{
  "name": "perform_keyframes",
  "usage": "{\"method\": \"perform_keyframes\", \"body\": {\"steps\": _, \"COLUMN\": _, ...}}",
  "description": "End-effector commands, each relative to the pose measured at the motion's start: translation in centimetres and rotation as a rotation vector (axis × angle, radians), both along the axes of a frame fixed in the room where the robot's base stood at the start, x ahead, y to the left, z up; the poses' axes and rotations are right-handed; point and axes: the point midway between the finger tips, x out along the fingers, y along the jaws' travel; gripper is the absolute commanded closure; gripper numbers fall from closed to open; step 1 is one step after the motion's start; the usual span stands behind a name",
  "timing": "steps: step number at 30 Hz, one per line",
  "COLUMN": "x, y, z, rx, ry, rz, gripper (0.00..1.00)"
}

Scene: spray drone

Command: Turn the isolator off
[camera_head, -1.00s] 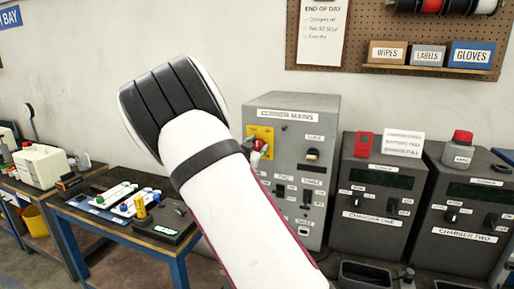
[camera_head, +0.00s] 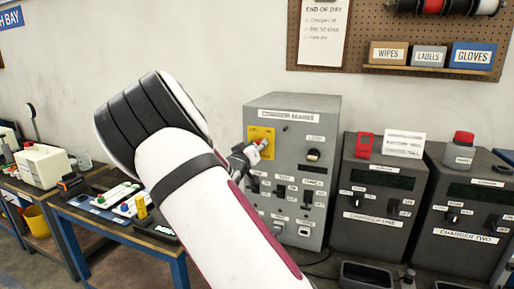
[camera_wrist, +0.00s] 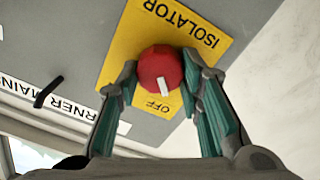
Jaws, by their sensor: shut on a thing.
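The isolator is a red round knob (camera_wrist: 157,66) on a yellow plate (camera_wrist: 122,52) marked ISOLATOR and OFF. In the wrist view the white mark on the knob lies on its side towards the word OFF. My gripper (camera_wrist: 160,72) has its green-padded fingers on either side of the knob, shut on it. In the head view the yellow plate (camera_head: 257,132) is at the upper left of the grey mains cabinet (camera_head: 318,112). My gripper (camera_head: 262,146) reaches the plate there and hides most of the knob.
The cabinet has a black switch (camera_head: 313,155) and several others below. Charger one (camera_head: 360,232) and charger two (camera_head: 468,250) stand to its right. A blue-framed bench (camera_head: 180,268) with tools stands left. My arm covers the middle foreground.

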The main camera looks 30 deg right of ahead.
Motion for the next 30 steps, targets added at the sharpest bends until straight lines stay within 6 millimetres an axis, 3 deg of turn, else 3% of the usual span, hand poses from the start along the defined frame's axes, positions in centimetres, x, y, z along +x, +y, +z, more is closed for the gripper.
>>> {"method": "perform_keyframes", "body": {"steps": 19, "x": -0.01, "y": 0.05, "z": -0.22, "rx": -0.026, "ry": 0.041, "rz": 0.0, "gripper": 0.94}}
{"method": "perform_keyframes", "body": {"steps": 20, "x": -0.01, "y": 0.05, "z": -0.22, "rx": -0.026, "ry": 0.041, "rz": 0.0, "gripper": 0.6}}
{"method": "perform_keyframes", "body": {"steps": 22, "x": -0.01, "y": 0.05, "z": -0.19, "rx": -0.027, "ry": 0.04, "rz": 0.0, "gripper": 0.46}}
{"method": "perform_keyframes", "body": {"steps": 30, "x": -0.01, "y": 0.05, "z": -0.08, "rx": -0.027, "ry": 0.037, "rz": 0.0, "gripper": 0.46}}
